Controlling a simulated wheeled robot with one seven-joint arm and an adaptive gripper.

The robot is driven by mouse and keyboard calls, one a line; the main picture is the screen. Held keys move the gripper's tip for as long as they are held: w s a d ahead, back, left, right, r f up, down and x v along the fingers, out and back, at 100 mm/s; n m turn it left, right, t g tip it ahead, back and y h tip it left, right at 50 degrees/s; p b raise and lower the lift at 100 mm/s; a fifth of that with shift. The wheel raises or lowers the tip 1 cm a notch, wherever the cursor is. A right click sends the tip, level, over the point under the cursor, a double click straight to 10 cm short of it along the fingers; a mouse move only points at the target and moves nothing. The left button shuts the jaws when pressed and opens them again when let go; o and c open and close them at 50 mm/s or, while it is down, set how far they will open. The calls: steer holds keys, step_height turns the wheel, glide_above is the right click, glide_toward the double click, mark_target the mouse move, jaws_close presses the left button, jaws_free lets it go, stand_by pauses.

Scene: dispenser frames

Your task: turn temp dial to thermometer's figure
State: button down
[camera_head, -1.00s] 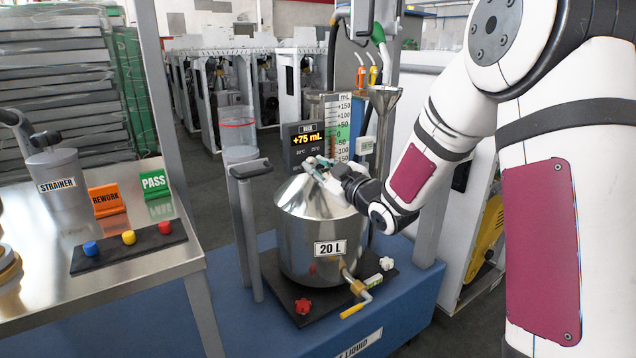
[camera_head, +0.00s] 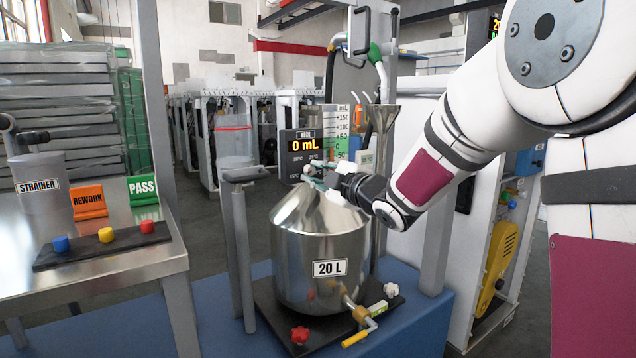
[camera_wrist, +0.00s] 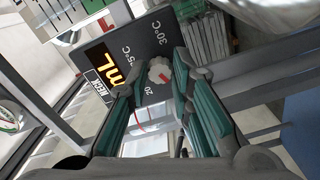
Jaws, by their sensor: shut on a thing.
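The temp dial (camera_wrist: 159,67) is a small pale knob with a red mark, on the dark display panel (camera_head: 302,147). Labels for 20, 25 and 30 °C surround it in the wrist view. My gripper (camera_wrist: 160,78) has its teal fingers on either side of the knob, shut on it. In the head view, my gripper (camera_head: 318,174) is at the panel's lower edge and hides the dial. The panel reads 0 mL. A small white box with a greenish screen (camera_head: 367,158), perhaps the thermometer, is right of the panel; its figure is too small to read.
A steel 20 L vessel (camera_head: 318,250) stands below my gripper. A grey post (camera_head: 243,240) is left of the vessel. A bench with coloured buttons (camera_head: 105,236) is at left.

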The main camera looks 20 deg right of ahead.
stand_by(0.4)
steer(key=c, duration=1.4)
jaws_free()
steer(key=v, duration=1.2)
